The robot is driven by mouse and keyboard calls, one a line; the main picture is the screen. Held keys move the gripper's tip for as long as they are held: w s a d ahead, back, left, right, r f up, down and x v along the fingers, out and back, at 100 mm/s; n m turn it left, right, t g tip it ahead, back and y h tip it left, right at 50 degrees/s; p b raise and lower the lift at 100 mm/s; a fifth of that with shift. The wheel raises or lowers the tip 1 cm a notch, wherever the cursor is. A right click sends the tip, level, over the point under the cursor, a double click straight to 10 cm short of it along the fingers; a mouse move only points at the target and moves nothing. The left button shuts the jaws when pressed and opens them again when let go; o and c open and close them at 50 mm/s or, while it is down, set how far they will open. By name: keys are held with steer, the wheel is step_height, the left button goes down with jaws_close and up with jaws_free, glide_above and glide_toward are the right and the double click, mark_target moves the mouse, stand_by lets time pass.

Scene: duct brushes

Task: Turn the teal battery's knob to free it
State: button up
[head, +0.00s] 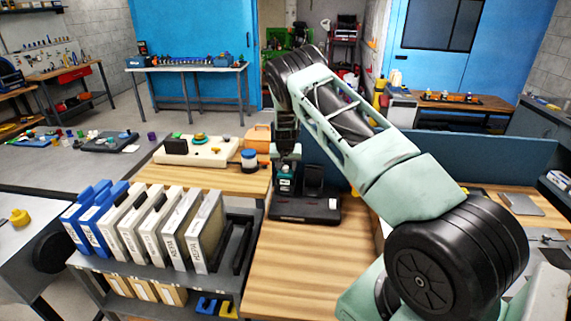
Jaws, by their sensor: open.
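The teal battery (285,184) stands upright in the left part of a black dock (300,210) on the wooden bench. A black upright part (313,178) of the dock rises to the right of the battery. My gripper (286,160) points down right above the battery, with its fingers at or close to the battery's top. It is open. The knob is hidden by the gripper or too small to make out, and I cannot tell whether the fingers touch it.
White and blue filter panels (150,222) stand in a rack left of the dock. A cream board (196,152) with knobs, a blue-and-white jar (249,160) and an orange case (258,137) are behind. The wooden bench (300,270) in front of the dock is clear.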

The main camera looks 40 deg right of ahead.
steer(key=c, duration=1)
steer(key=shift+f+b, duration=0.15)
steer(key=shift+b, duration=0.25)
steer(key=n+b, duration=0.2)
steer(key=b, duration=0.1)
steer(key=shift+d+f+t+y+b, duration=0.15)
steer(key=shift+t+y+b, duration=0.15)
steer(key=shift+y+b, duration=0.1)
steer(key=n+b, duration=0.2)
steer(key=shift+y+b, duration=0.3)
steer(key=shift+b, duration=0.05)
steer(key=shift+r+n+y+b, duration=0.2)
steer(key=shift+n+y+b, duration=0.1)
steer(key=shift+n+b, duration=0.65)
steer(key=shift+s+t, duration=0.1)
steer(key=shift+t, duration=0.2)
